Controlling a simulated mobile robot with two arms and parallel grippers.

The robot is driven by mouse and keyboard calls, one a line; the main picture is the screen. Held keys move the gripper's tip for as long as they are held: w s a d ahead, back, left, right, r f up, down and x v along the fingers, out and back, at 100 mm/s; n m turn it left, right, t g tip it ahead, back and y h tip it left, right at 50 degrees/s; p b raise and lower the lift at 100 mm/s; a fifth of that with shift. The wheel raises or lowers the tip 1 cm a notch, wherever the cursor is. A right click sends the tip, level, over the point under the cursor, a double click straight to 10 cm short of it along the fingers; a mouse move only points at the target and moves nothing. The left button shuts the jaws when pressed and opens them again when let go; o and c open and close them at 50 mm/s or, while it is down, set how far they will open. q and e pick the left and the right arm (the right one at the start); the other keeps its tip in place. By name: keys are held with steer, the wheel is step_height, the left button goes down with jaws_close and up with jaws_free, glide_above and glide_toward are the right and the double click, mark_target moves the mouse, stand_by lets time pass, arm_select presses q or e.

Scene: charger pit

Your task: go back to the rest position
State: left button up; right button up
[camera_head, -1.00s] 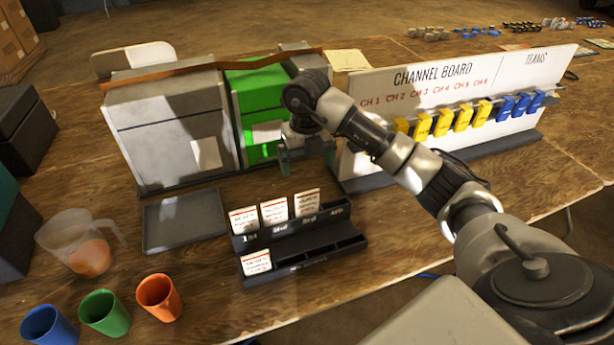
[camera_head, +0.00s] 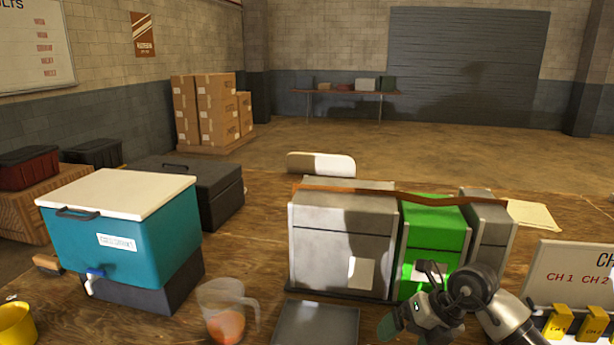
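My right gripper (camera_head: 412,318) is at the lower right of the head view, in front of the green box (camera_head: 433,238). Its arm comes in from the right. The gripper is seen at an angle and partly cut by the bottom edge; I cannot make out the gap between its fingers. I see no object in it. My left gripper is not in view.
Grey boxes (camera_head: 340,245) flank the green one, with a dark tray (camera_head: 316,325) in front. A measuring jug (camera_head: 226,312) and teal cooler (camera_head: 120,235) stand left. The channel board (camera_head: 575,262) is close to my arm at right. Open floor lies beyond the table.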

steer(key=s+a+r+m+t+y, duration=0.4)
steer(key=a+r+m+t+y, duration=0.5)
steer(key=a+y, duration=0.25)
steer(key=s+d+f+m+t+h, duration=0.25)
steer(key=d+f+m+h, duration=0.3)
steer(key=m+h, duration=0.45)
steer(key=s+d+f+m+t+h, duration=0.1)
steer(key=d+f+m+t+h, duration=0.3)
steer(key=d+m+h, duration=0.6)
steer(key=s+a+f+m+g+y, duration=0.1)
steer(key=s+a+f+m+g, duration=0.1)
steer(key=s+f+g, duration=0.65)
steer(key=s+a+f+m+g+y, duration=0.1)
steer(key=s+a+f+m+g, duration=0.25)
steer(key=s, duration=0.75)
step_height(320, 180, down, 28)
steer(key=s+d+g, duration=0.2)
steer(key=g, duration=0.1)
steer(key=s+d+f+n+g, duration=0.1)
steer(key=s+d+f, duration=0.1)
steer(key=s+f, duration=1.3)
steer(key=shift+s+d, duration=0.2)
steer(key=shift+d, duration=0.15)
